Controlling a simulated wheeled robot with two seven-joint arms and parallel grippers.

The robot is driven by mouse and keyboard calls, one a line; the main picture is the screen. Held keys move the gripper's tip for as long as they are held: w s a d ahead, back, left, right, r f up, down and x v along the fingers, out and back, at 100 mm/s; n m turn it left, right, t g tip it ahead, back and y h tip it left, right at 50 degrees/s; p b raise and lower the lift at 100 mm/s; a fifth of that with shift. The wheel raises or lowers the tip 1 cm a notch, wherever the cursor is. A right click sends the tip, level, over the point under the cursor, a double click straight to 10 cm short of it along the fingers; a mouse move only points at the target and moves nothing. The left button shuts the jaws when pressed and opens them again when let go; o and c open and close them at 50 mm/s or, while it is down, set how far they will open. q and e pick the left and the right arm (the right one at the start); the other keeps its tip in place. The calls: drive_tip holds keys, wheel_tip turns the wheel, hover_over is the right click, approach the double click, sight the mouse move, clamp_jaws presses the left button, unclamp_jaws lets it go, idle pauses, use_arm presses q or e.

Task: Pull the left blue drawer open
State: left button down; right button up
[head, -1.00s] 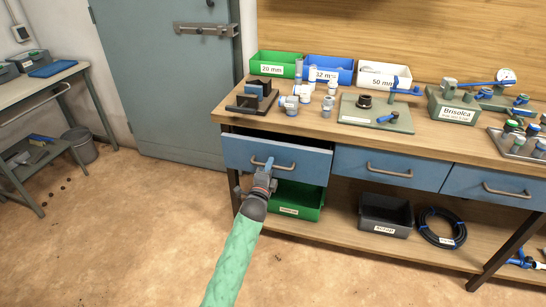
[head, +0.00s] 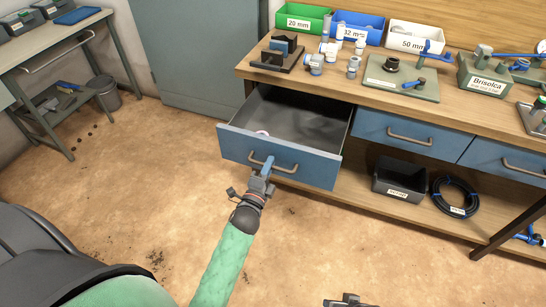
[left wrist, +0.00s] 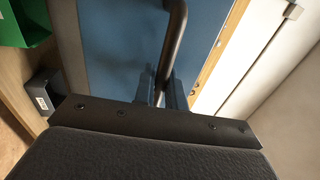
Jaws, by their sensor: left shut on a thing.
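The left blue drawer (head: 240,147) is pulled well out from the bench, and its grey inside (head: 300,118) shows. A small pale and reddish thing (head: 262,133) lies inside near the front, partly hidden by the drawer front. My left gripper (head: 266,166) is shut on the drawer's bar handle (head: 287,168). In the left wrist view the handle (left wrist: 176,35) runs down between the fingers of my left gripper (left wrist: 160,98), in front of the blue drawer face (left wrist: 120,45). A dark piece at the bottom edge looks like my right gripper (head: 350,301); its jaws are unclear.
Two more blue drawers, the middle one (head: 395,137) and the right one (head: 510,163), are shut. Fittings and bins stand on the wooden benchtop (head: 345,88). A dark bin (head: 399,180) and a coiled hose (head: 455,197) sit on the lower shelf.

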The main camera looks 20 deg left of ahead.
use_arm(q)
drive_tip(key=shift+s, duration=0.3)
drive_tip(key=c, duration=1.8)
unclamp_jaws()
drive_tip(key=shift+f, duration=0.1)
